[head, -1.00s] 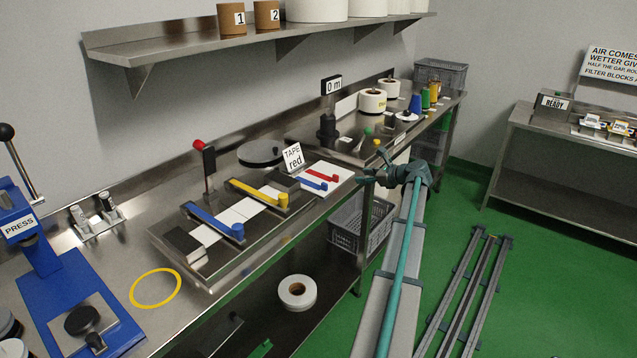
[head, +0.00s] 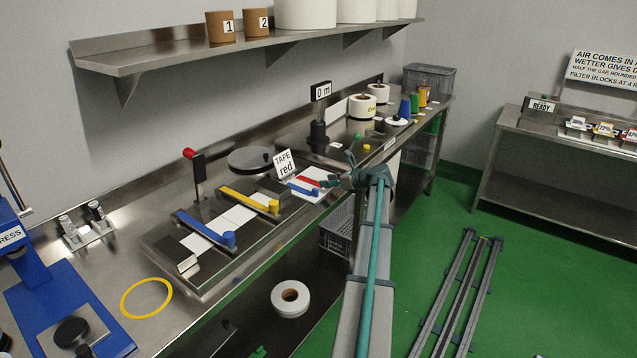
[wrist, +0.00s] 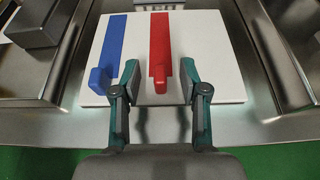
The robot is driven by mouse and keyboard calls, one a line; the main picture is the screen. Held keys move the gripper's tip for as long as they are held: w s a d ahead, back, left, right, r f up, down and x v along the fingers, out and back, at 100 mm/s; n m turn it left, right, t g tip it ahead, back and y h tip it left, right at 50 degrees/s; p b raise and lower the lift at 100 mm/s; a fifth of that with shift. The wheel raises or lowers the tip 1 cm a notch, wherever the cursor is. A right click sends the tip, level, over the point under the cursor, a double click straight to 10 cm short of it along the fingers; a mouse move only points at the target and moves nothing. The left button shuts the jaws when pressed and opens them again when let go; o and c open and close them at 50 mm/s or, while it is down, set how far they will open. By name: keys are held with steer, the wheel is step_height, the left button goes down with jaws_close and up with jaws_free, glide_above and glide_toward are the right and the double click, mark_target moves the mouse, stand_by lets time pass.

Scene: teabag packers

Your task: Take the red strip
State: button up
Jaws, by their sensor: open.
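The red strip (wrist: 160,45) lies on a white board (wrist: 213,62) with a raised block at its near end. In the wrist view my gripper (wrist: 159,75) is open, with one finger on each side of the strip's near end. I see no contact between the fingers and the strip. A blue strip (wrist: 108,52) lies to the left on the same board, outside the left finger. In the head view the red strip (head: 309,181) shows just left of my gripper (head: 330,179), which partly hides the board's right side.
A "TAPE red" sign (head: 285,163) stands behind the board. Longer yellow (head: 247,199) and blue (head: 203,228) strips lie to the left on the steel bench. Spools (head: 362,106) stand further back.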

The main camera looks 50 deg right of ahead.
steer(key=shift+x, duration=1.45)
jaws_close()
steer(key=shift+r, duration=0.1)
